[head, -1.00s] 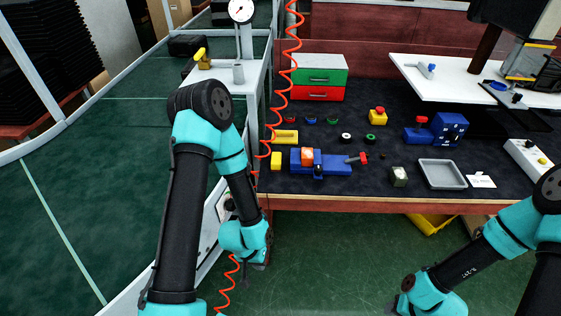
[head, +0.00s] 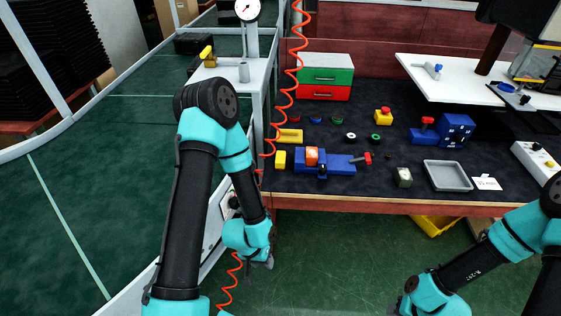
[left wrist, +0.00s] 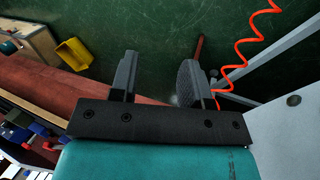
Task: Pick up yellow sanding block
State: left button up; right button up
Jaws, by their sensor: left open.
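A small upright yellow block (head: 280,159) stands near the left front of the dark workbench, left of a blue vise. A flatter yellow piece (head: 289,136) lies just behind it; I cannot tell for sure which of the two is the sanding block. My left gripper (head: 262,264) hangs low in front of the bench's front left corner, below the bench top and apart from both. In the left wrist view its fingers (left wrist: 158,78) are spread with nothing between them. My right gripper (head: 402,308) is at the bottom edge, too small to read.
The blue vise (head: 340,163) holds an orange-topped piece. Green and red drawers (head: 326,77) stand at the back. A coiled red hose (head: 271,140) hangs by the bench's left edge. A grey tray (head: 447,176) lies at the right. A yellow bin (head: 432,225) is under the bench.

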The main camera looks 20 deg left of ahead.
pick_arm(q)
jog(key=o, duration=1)
jog(key=shift+o, duration=0.2)
jog(key=shift+w, duration=0.1)
